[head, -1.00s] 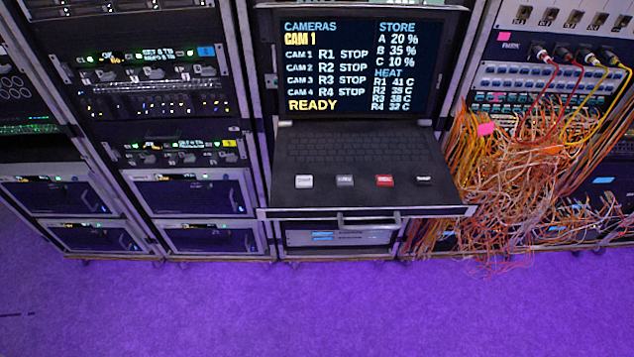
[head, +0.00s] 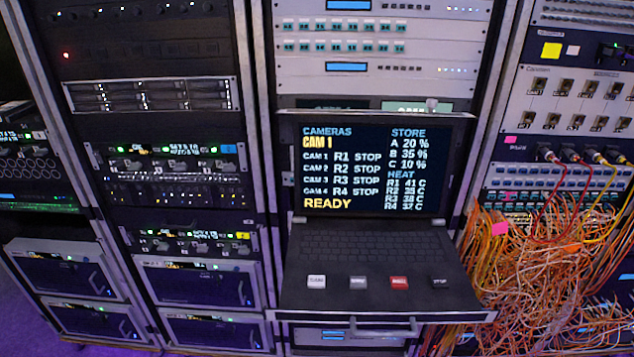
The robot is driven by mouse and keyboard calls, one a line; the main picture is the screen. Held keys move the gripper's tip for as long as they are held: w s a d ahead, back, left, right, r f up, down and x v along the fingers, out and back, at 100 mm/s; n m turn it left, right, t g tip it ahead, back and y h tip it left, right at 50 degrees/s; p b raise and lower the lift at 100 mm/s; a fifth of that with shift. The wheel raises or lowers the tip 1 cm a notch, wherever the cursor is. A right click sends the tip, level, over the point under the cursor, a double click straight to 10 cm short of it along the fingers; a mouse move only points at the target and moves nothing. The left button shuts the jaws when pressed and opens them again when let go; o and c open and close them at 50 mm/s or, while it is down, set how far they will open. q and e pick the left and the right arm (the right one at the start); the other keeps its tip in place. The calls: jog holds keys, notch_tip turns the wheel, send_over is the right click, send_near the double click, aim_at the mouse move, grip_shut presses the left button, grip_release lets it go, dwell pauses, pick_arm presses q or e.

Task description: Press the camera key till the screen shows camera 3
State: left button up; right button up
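The screen (head: 375,168) stands upright at the back of a pulled-out console drawer in the middle rack. It reads "CAMERAS" with "CAM 1" in yellow below, a list of CAM 1 to CAM 4 all at STOP, and "READY". On the drawer in front of the keyboard (head: 370,243) sit a white key (head: 316,282), a grey key (head: 358,283), a red key (head: 399,283) and a black key (head: 439,283). Their labels are too small to read surely; the black one seems to say STOP. Neither of my grippers is in view.
The drawer has a front handle (head: 383,329). A tangle of orange cables (head: 530,270) hangs from the right rack, close beside the drawer's right edge. Equipment racks (head: 150,95) stand to the left. The space directly above the keys is clear.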

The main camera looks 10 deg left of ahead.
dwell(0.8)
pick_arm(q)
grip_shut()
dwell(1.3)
